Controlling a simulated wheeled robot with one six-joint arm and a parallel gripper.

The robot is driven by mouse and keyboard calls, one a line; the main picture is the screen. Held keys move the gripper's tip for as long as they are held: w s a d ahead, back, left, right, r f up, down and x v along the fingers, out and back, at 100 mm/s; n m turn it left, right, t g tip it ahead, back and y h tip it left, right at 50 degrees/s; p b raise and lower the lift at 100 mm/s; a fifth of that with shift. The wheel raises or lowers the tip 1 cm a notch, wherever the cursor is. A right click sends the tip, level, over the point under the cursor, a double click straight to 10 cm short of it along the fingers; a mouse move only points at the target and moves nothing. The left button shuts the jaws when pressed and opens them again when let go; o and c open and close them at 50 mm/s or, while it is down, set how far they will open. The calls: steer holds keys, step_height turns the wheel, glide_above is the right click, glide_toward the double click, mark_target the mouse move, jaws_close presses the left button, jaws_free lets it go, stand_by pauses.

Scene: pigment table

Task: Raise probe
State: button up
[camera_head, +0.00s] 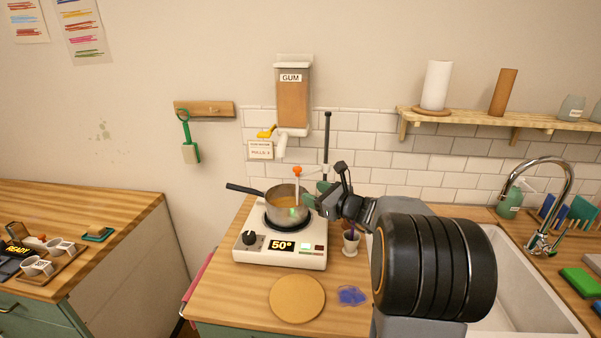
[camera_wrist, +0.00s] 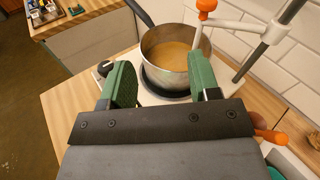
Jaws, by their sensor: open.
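The probe (camera_head: 297,187) is a thin white rod with an orange knob (camera_head: 297,171) on top. It stands upright in the saucepan (camera_head: 279,203), its lower end in or behind the tan liquid. In the wrist view the probe (camera_wrist: 200,32) hangs from a white clamp arm on a post, above and behind my right finger. My gripper (camera_head: 315,194) is open and empty beside the pan's right side. In the wrist view its green fingers (camera_wrist: 163,82) stand apart, in front of the pan, with the probe's lower part partly hidden near the right finger.
The pan sits on a white hot plate (camera_head: 281,250) reading 50°. A dark stand post (camera_head: 327,145) rises behind my gripper. A round wooden board (camera_head: 297,298) and a small pot (camera_head: 351,243) are nearby. A gum dispenser (camera_head: 293,100) hangs above. The sink (camera_head: 520,290) is right.

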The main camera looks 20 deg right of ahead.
mark_target(300, 170)
steer(key=w+d+m+t+h, duration=0.2)
steer(key=d+m, duration=0.2)
steer(key=d, duration=0.1)
steer(key=p+x, duration=0.3)
steer(key=x, duration=1)
steer(key=shift+a+r, duration=0.1)
steer(key=shift+a, duration=0.05)
steer(key=shift+c, duration=0.2)
steer(key=shift+p, duration=0.3)
jaws_close()
